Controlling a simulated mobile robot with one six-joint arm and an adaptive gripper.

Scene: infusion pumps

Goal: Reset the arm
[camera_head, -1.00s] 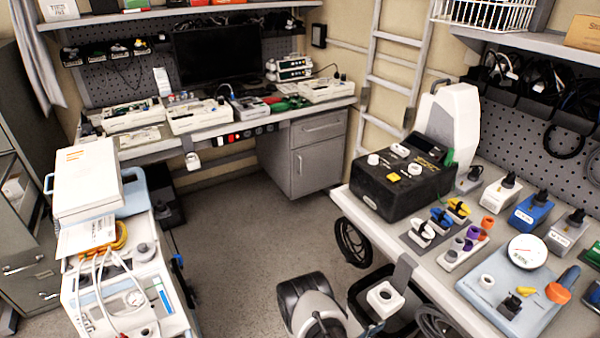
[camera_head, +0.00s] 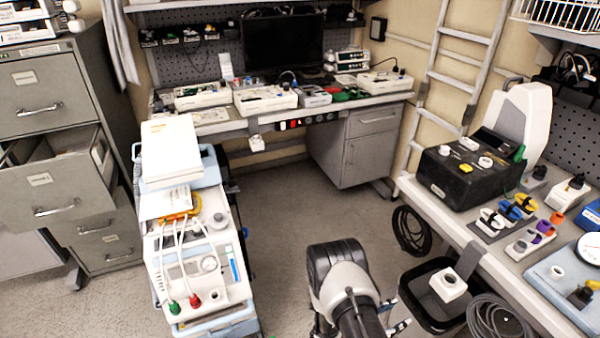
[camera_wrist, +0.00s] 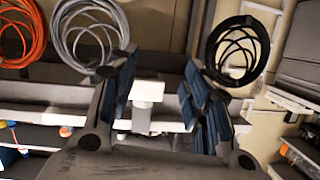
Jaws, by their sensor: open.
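My arm (camera_head: 342,278) stands at the bottom middle of the head view, over the floor. My gripper is partly hidden behind the arm there, with a finger (camera_head: 398,326) showing at its right, left of the black bin. In the wrist view my gripper (camera_wrist: 160,82) is open, its two blue-padded fingers well apart. Nothing is held between them. A white block on a bracket (camera_wrist: 148,92) shows in the gap, beyond the fingers; I cannot tell its distance.
The right bench (camera_head: 440,222) carries a black case (camera_head: 450,187) and several connectors. A black bin (camera_head: 412,287) and a white holder (camera_head: 447,285) are close to my arm's right. A white cart (camera_head: 212,235) stands left, before open cabinet drawers (camera_head: 62,190). The middle floor (camera_head: 290,215) is clear.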

